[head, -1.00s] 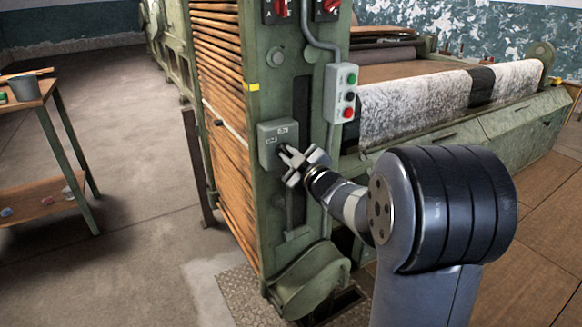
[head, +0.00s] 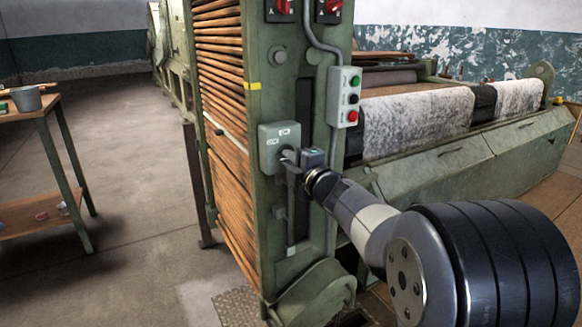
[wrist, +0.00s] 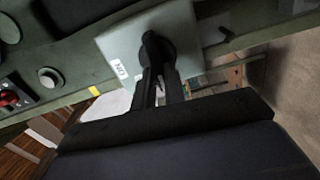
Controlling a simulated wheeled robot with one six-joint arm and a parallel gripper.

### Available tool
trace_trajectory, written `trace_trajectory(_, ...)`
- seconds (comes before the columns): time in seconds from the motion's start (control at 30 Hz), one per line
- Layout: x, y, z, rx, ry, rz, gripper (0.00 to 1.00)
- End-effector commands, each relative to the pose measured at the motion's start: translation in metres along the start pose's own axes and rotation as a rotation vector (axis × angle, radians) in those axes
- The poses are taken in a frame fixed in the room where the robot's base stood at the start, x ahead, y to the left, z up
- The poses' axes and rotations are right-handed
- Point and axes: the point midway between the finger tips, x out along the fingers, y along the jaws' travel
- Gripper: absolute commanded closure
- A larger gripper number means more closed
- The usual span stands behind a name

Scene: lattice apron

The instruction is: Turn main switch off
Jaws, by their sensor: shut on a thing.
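The main switch is a grey-green box (head: 279,138) with small white labels, fixed to the front of the green machine frame. In the wrist view the box (wrist: 115,45) fills the upper middle, with a dark rotary knob (wrist: 155,46) on its face. One label beside the knob is visible in that view. My gripper (head: 292,157) is at the lower right of the box front in the head view. In the wrist view its fingers (wrist: 158,80) are shut on the knob. The gripper hides part of the knob, so its exact setting cannot be told.
A push-button box (head: 345,97) hangs to the upper right, with a conduit (head: 325,45) above it. Red rotary switches (head: 328,8) sit at the top of the frame. A wooden-topped table (head: 38,108) with a bucket stands at left; the floor between is clear.

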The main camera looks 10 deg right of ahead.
Motion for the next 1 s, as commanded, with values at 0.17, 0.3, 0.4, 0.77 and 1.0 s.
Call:
trace_trajectory(0.17, 0.0000, -0.0023, -0.0002, -0.053, 0.000, -0.001, 1.00)
trace_trajectory(0.3, 0.0001, -0.0020, -0.0002, -0.072, 0.000, -0.002, 1.00)
trace_trajectory(0.4, 0.0001, -0.0018, -0.0002, -0.078, 0.001, -0.002, 1.00)
trace_trajectory(0.77, 0.0000, -0.0018, -0.0002, -0.079, 0.001, -0.002, 0.85)
trace_trajectory(1.0, 0.0000, -0.0014, -0.0001, -0.077, 0.000, -0.001, 0.66)
